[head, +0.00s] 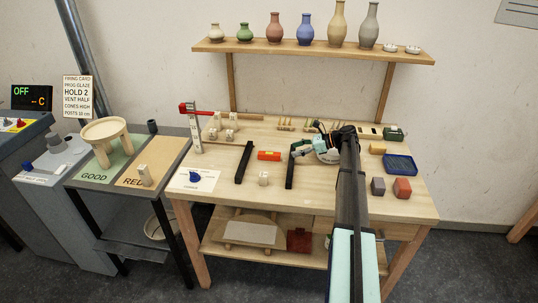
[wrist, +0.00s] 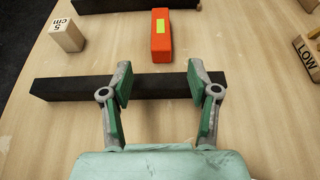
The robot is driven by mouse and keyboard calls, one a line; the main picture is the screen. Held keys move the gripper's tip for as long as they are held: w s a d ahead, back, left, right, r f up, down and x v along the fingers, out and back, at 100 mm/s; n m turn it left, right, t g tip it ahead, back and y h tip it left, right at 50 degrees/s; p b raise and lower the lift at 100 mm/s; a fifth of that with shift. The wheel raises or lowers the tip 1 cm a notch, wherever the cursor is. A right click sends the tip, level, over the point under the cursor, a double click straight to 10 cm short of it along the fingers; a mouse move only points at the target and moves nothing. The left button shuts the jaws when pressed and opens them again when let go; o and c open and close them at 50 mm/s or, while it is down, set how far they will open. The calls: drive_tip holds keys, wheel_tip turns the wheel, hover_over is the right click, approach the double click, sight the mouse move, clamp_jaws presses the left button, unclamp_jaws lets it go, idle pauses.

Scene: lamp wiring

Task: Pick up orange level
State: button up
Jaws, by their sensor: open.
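The orange level (head: 269,155) is a small orange block with a yellow-green patch on top. It lies on the wooden table between two black bars in the head view. In the wrist view the orange level (wrist: 161,36) lies beyond the nearer black bar (wrist: 70,88), ahead of the fingers. My gripper (head: 297,151) is just to the right of the level in the head view. In the wrist view my gripper (wrist: 158,75) is open and empty, its green-padded fingers spread over the black bar and apart from the level.
The other black bar (head: 244,162) stands left of the level. A pale block marked 5 cm (wrist: 66,35) and a block marked LOW (wrist: 307,55) lie to either side. A blue tray (head: 400,164) and coloured blocks sit on the table's right. Bare wood surrounds the level.

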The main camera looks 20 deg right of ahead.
sight(277, 154)
drive_tip(key=shift+p+x, duration=1.45)
drive_tip(key=shift+x, duration=2.85)
drive_tip(key=shift+d, duration=0.1)
drive_tip(key=shift+c, duration=0.3)
clamp_jaws()
